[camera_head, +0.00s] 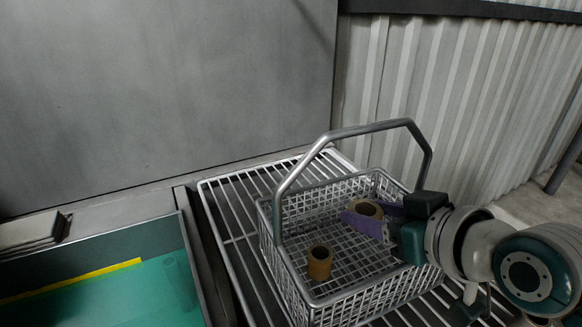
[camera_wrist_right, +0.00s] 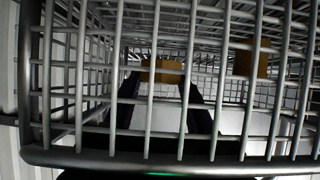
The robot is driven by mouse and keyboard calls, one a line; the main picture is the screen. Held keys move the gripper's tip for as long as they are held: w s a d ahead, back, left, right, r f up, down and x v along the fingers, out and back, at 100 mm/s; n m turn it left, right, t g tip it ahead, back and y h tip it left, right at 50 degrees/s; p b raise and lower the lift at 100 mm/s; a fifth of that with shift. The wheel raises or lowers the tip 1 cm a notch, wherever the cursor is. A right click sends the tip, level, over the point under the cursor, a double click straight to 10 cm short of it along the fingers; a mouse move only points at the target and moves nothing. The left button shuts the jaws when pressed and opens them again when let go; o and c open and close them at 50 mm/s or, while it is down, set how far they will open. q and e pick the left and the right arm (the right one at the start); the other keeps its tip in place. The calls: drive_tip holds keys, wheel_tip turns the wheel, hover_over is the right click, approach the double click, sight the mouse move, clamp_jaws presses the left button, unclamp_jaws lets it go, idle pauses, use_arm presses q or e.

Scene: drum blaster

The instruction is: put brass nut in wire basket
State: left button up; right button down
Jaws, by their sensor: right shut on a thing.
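The wire basket (camera_head: 273,240) is a grey metal mesh basket with an arched handle, standing on a wire rack in the head view. My right gripper (camera_head: 367,217) reaches in from the right with its purple fingers inside the basket. It is shut on a ring-shaped brass nut (camera_head: 368,207), near the basket's back right. In the right wrist view, bars cross in front of the fingers and the held nut (camera_wrist_right: 160,72). A second brass nut (camera_head: 319,262) stands on the basket floor, nearer the front left, and also shows in the wrist view (camera_wrist_right: 260,60). My left gripper is out of view.
The wire rack (camera_head: 226,215) extends left of the basket. A teal-floored tank (camera_head: 105,290) with a yellow strip lies at the left; a faint cylinder (camera_head: 175,282) shows in it. The basket handle arches beside my right gripper. A corrugated wall (camera_head: 480,110) stands behind.

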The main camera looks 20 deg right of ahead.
drive_tip(key=c, duration=0.5)
unclamp_jaws()
drive_tip(key=shift+s+f, duration=0.15)
drive_tip(key=shift+f, duration=0.25)
drive_tip(key=shift+r, duration=0.1)
drive_tip(key=shift+s+r+p, duration=0.5)
drive_tip(key=shift+r, duration=0.3)
drive_tip(key=p+v, duration=0.2)
drive_tip(key=v, duration=0.8)
drive_tip(key=shift+w+r, duration=0.1)
drive_tip(key=shift+s+d+r, duration=0.1)
drive_tip(key=shift+s+r, duration=0.25)
drive_tip(key=shift+s, duration=0.15)
